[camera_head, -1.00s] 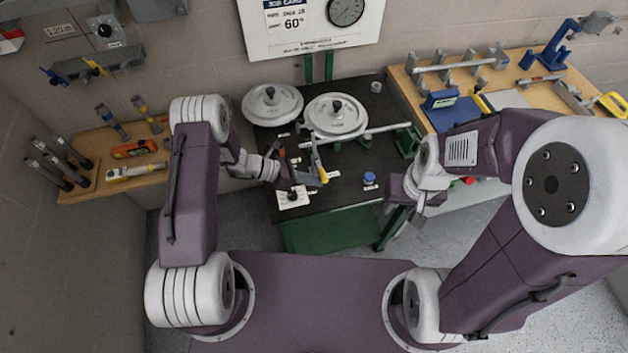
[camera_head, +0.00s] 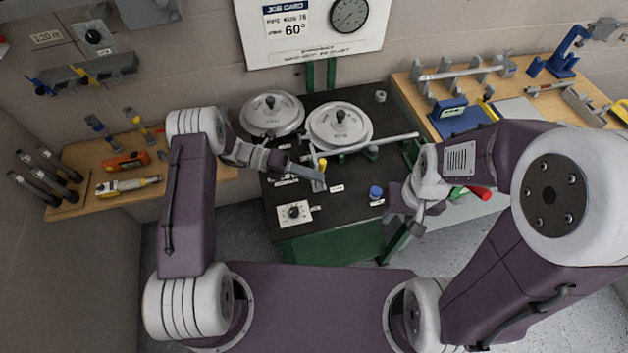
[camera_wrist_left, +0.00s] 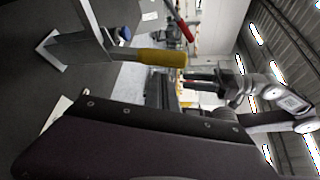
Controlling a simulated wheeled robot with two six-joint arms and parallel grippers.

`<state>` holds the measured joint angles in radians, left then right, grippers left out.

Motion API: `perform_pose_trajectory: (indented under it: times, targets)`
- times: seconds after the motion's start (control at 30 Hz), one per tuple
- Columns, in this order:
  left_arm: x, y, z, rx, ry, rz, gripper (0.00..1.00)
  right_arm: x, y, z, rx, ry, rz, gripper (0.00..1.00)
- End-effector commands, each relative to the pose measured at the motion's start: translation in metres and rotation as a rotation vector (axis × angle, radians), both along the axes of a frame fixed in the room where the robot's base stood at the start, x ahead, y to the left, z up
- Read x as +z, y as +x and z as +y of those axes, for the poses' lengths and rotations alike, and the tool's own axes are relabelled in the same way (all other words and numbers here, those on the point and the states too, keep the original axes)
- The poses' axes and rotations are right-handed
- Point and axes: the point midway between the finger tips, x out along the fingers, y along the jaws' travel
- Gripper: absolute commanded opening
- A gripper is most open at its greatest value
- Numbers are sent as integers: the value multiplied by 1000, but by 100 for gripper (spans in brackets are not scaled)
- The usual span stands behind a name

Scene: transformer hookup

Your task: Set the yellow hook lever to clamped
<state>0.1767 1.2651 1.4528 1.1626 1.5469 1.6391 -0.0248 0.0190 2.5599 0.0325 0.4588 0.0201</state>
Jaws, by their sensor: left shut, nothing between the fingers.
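The hook lever has a yellow grip (camera_head: 322,164) and stands at the front of the black bench, just before the long grey bar. In the left wrist view its yellow grip (camera_wrist_left: 162,58) points right from a grey shaft. My left gripper (camera_head: 318,178) is shut and empty, right beside the lever. It partly hides the lever's lower part, and I cannot tell whether they touch. My right gripper (camera_head: 404,218) hangs at the right front of the bench, clear of the lever. Its finger gap is too unclear to judge.
A white dial plate (camera_head: 293,213) and a blue knob (camera_head: 376,192) are at the bench front. A grey bar (camera_head: 375,144) crosses the bench. A red handle (camera_head: 480,192) sticks out at right.

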Motion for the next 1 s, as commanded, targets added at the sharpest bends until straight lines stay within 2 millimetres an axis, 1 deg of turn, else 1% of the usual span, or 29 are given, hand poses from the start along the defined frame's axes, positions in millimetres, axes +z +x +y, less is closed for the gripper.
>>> perform_pose_trajectory:
  times: [0.03, 0.2, 0.4, 0.7, 1.0]
  targets:
    - [-4, 2, 1, 0, -12, 34, 0, -8, 0, 0, 0, 0, 0, 37]
    - [2, 9, 3, 1, -49, 149, 0, -19, 0, 0, 0, 0, 0, 37]
    - [6, 17, 6, 1, -47, 145, 0, -28, 0, 0, 0, 0, 0, 37]
    - [9, 25, 8, 1, -47, 145, 0, -33, 0, 0, 0, 0, 0, 37]
    - [11, 27, 9, 3, -47, 143, 0, -34, 0, 0, 0, 0, 0, 37]
